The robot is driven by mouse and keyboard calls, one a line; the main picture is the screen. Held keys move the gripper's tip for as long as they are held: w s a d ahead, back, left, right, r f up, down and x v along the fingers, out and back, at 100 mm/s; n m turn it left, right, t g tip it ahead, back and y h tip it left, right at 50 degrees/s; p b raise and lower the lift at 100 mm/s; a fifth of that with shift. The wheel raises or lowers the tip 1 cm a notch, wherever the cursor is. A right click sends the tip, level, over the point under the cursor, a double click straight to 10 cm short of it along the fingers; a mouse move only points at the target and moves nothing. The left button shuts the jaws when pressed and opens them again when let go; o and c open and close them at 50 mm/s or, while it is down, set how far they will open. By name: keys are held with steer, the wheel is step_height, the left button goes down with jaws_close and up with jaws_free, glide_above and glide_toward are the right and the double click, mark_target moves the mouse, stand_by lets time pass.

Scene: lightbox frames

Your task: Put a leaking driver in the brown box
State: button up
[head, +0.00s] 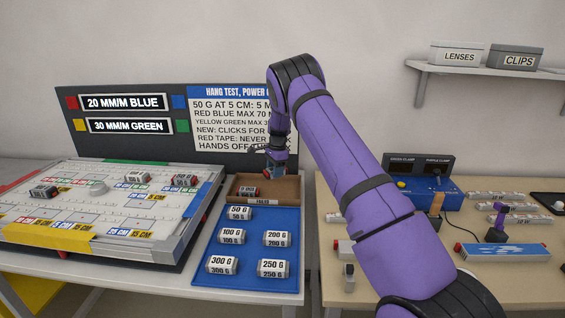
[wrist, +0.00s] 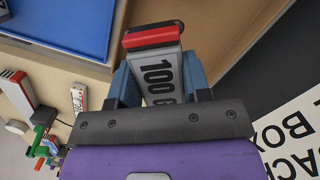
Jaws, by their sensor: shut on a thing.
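My gripper (head: 272,172) is shut on a grey driver (wrist: 160,70) with a black end, a red band and black "100" lettering. In the wrist view the driver sits between my two blue-grey fingers (wrist: 160,82). In the head view my gripper is over the brown box (head: 290,190), at its back part; whether the driver touches the box is unclear. The box's tan inside also shows in the wrist view (wrist: 215,22). Another driver (head: 248,191) lies in the box's left part.
A blue tray (head: 255,257) with several gram weights lies in front of the box. A dark sign panel (head: 130,145) stands behind. The white board (head: 75,205) fills the left. A right-hand bench holds a blue device (head: 430,196) and a blue-white block (head: 505,252).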

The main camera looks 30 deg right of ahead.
steer(key=w+d+m, duration=0.5)
steer(key=d+m, duration=0.2)
steer(key=shift+t, duration=0.4)
steer(key=shift+s+a+f, duration=0.1)
steer(key=shift+a+f, duration=0.05)
steer(key=shift+f, duration=1.7)
steer(key=shift+s+a+f, duration=0.1)
steer(key=shift+f, duration=1.75)
steer(key=o, duration=1)
steer(key=shift+o, duration=0.2)
steer(key=shift+r, duration=0.1)
step_height(320, 180, up, 10)
steer(key=d, duration=0.1)
steer(key=shift+s+r, duration=0.25)
steer(key=shift+s, duration=0.05)
